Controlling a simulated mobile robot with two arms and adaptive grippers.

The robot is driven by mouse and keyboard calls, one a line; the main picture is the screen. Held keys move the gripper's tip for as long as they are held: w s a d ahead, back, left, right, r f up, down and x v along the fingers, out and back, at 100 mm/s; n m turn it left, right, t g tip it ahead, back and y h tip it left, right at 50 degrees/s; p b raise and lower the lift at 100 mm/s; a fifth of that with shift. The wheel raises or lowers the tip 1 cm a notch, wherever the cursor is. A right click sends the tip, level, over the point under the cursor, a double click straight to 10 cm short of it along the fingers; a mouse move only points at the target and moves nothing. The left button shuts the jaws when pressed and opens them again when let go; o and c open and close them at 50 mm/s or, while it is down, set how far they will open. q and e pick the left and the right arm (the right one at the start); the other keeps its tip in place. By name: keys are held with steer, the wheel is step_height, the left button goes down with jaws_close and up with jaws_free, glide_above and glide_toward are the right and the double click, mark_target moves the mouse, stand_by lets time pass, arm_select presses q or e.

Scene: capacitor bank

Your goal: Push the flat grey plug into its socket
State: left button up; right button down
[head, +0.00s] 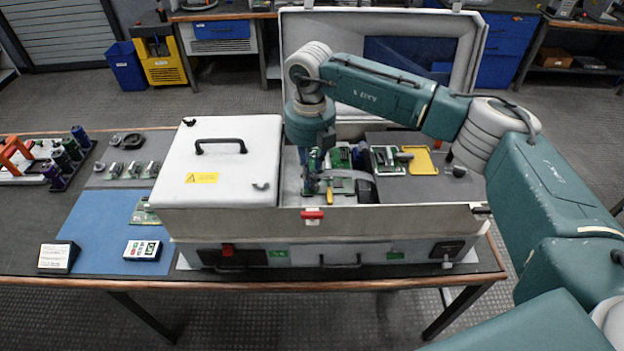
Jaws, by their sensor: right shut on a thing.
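My right gripper (312,188) points down into the open bay of the white cabinet (380,220). It is shut on the flat grey plug, which is small here and mostly hidden by the fingers. A grey ribbon cable (352,175) curves away to the right from beside the fingers. A green circuit board (343,187) lies in the bay just right of the gripper. The socket cannot be made out, and I cannot tell whether the plug touches it. My left gripper is not in view.
A closed white lid with a black handle (220,146) covers the cabinet's left part. The raised lid (460,45) stands behind the bay. A yellow tray (420,161) and more boards lie right of the bay. A blue mat (110,230) lies at left.

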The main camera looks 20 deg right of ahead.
steer(key=shift+r, duration=0.15)
steer(key=shift+r+p, duration=0.75)
steer(key=shift+r, duration=0.6)
steer(key=shift+w+d, duration=0.1)
steer(key=shift+w, duration=0.3)
steer(key=shift+f+b, duration=0.2)
steer(key=shift+b, duration=0.2)
steer(key=shift+f+b, duration=0.55)
steer(key=shift+f, duration=0.2)
